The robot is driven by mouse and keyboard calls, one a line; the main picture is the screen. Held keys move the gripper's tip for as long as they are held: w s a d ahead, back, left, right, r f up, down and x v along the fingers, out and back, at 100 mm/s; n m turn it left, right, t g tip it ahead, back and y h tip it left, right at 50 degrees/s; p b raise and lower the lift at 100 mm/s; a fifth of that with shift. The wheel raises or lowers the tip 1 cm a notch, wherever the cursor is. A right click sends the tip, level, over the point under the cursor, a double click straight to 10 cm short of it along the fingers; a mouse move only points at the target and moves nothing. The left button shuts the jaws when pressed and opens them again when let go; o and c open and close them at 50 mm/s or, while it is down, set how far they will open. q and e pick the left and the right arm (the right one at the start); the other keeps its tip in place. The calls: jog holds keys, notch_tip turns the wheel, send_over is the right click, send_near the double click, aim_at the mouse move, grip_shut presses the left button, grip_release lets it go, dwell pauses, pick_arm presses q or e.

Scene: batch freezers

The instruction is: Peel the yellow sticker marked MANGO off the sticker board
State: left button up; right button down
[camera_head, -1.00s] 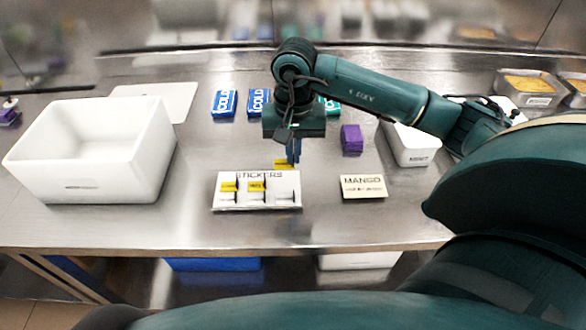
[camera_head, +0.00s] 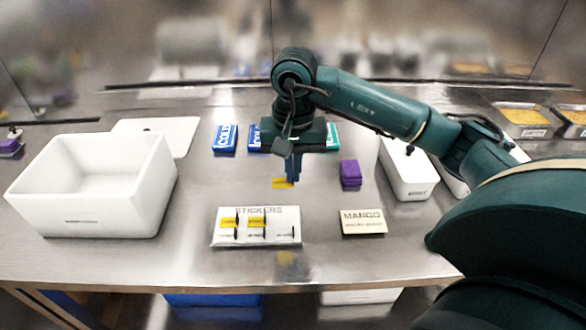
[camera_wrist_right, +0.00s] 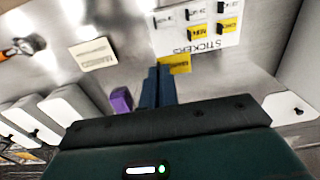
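The white sticker board (camera_head: 231,241), headed STICKERS, lies near the table's front edge; it shows upside down in the wrist view (camera_wrist_right: 208,50). Two yellow stickers sit on its left and middle places; its right place has no yellow sticker. My right gripper (camera_head: 292,178) points down behind the board, apart from it. Its fingers (camera_wrist_right: 158,78) look closed on a yellow sticker (camera_head: 282,184), which sticks out beside the tips in the wrist view (camera_wrist_right: 181,65). That sticker's print is too small to read. My left gripper is not in view.
A cream MANGO card (camera_head: 362,222) lies right of the board. A purple stack (camera_head: 350,173) and blue COLD packs (camera_head: 225,138) lie behind. A large white foam box (camera_head: 85,200) stands left, white tubs (camera_head: 407,175) right. Metal between board and box is clear.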

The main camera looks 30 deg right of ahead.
jog(key=shift+r+p, duration=0.8)
jog(key=shift+r, duration=1)
